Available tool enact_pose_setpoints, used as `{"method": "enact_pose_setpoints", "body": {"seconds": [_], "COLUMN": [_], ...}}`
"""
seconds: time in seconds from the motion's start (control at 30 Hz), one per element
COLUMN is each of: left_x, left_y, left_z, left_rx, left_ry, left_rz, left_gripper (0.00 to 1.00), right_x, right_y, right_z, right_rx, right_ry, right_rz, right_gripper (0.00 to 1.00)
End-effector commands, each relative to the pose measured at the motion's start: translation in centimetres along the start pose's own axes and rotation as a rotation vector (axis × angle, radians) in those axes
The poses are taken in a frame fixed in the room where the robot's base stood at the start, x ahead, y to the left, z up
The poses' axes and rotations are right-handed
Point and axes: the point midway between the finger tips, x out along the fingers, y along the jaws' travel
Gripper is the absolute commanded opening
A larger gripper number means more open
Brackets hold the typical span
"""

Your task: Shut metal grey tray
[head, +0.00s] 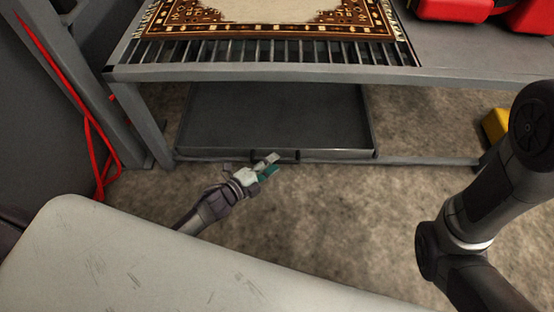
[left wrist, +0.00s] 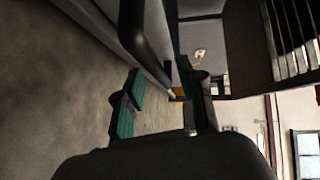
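The metal grey tray (head: 320,120) is a wide, shallow, dark tray under the slatted table. Its inside shows from above and looks empty. A dark handle (head: 288,155) is on the middle of its front wall; in the left wrist view the handle (left wrist: 147,42) runs down towards the gap between my fingers. My left gripper (head: 267,167) is at the handle, in front of the tray. In the left wrist view its teal-padded fingers (left wrist: 163,100) are apart, with nothing clearly gripped. Whether they touch the handle I cannot tell. My right gripper is out of view.
The slatted table (head: 270,73) carries a patterned rug (head: 200,22) above the tray. Red objects (head: 455,8) sit at its right end. A yellow object (head: 495,125) is on the floor at right. A red cord (head: 90,135) hangs at left. Floor before the tray is clear.

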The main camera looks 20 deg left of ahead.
Motion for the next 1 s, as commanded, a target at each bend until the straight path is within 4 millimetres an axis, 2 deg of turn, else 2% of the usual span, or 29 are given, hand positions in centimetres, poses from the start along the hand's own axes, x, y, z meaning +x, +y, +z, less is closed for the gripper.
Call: {"method": "enact_pose_setpoints", "body": {"seconds": [0.03, 0.2, 0.4, 0.6, 1.0], "left_x": [-1.3, -5.0, -8.1, -9.1, -9.1], "left_y": [0.1, 0.2, 0.1, 0.0, 0.0], "left_z": [0.0, 0.1, 0.0, 0.1, 0.1], "left_rx": [0.000, 0.000, 0.000, 0.000, 0.000], "left_ry": [-0.001, -0.002, -0.001, -0.002, -0.001], "left_rz": [0.003, 0.004, 0.002, 0.001, 0.001], "left_gripper": [0.39, 0.39, 0.39, 0.39, 0.39], "right_x": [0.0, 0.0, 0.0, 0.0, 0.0], "right_y": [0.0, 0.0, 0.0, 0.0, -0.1], "right_z": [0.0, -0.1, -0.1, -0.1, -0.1], "right_rx": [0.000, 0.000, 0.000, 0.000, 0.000], "right_ry": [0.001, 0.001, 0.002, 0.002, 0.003], "right_rz": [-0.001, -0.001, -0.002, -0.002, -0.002], "right_gripper": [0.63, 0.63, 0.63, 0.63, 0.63]}}
